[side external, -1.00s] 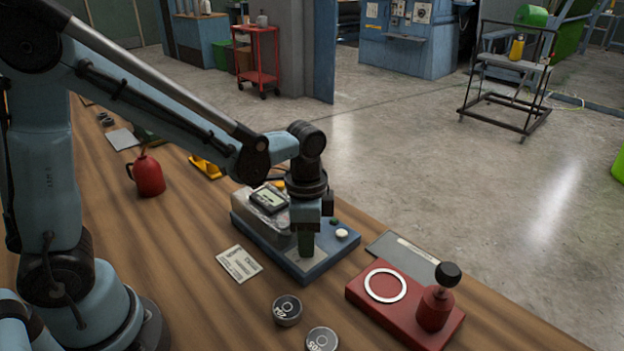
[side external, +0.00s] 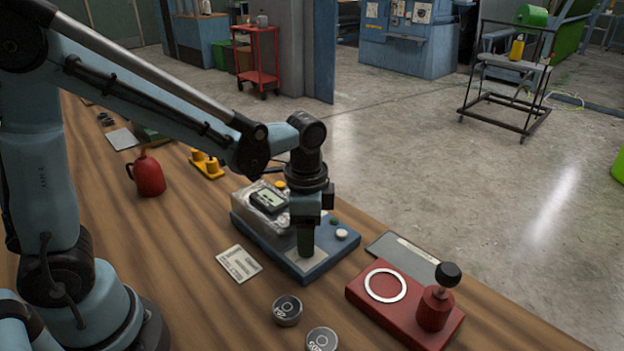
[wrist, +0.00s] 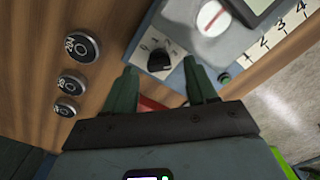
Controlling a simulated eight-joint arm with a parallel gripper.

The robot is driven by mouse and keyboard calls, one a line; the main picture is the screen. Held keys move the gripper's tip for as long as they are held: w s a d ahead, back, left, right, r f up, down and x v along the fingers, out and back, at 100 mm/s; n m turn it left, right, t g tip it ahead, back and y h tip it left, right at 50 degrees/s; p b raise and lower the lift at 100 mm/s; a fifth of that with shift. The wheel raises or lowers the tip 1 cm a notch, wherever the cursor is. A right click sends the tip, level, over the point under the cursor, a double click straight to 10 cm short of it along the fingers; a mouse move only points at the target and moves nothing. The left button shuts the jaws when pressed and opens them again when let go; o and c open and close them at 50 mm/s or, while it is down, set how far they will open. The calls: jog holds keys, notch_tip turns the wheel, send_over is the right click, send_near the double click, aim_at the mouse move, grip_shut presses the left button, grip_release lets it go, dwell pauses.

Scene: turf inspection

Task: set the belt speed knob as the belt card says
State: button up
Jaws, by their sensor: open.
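A blue control box (side external: 318,268) stands on the bench, with a small grey display (side external: 268,199) and green and white buttons. In the side view my gripper (side external: 305,250) points down over the box and hides the knob. A pale printed card (side external: 239,264) lies beside the box; its text is unreadable.
A red block (side external: 400,307) with a black-topped handle stands to the right. A red oil can (side external: 148,175) and a yellow holder (side external: 207,165) are behind, to the left. Bare bench lies left of the card.

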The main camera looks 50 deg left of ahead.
jog(key=shift+d+r, duration=0.1)
jog(key=shift+r, duration=3.2)
jog(key=shift+s, duration=0.1)
jog(key=s+a+r+n+t, duration=0.1)
jog(key=s+a+n+t, duration=0.4)
jog(key=n, duration=0.4)
jog(key=shift+a+r+t, duration=0.15)
jog(key=shift+a+t, duration=0.55)
jog(key=shift+t, duration=0.4)
jog(key=shift+s, duration=0.1)
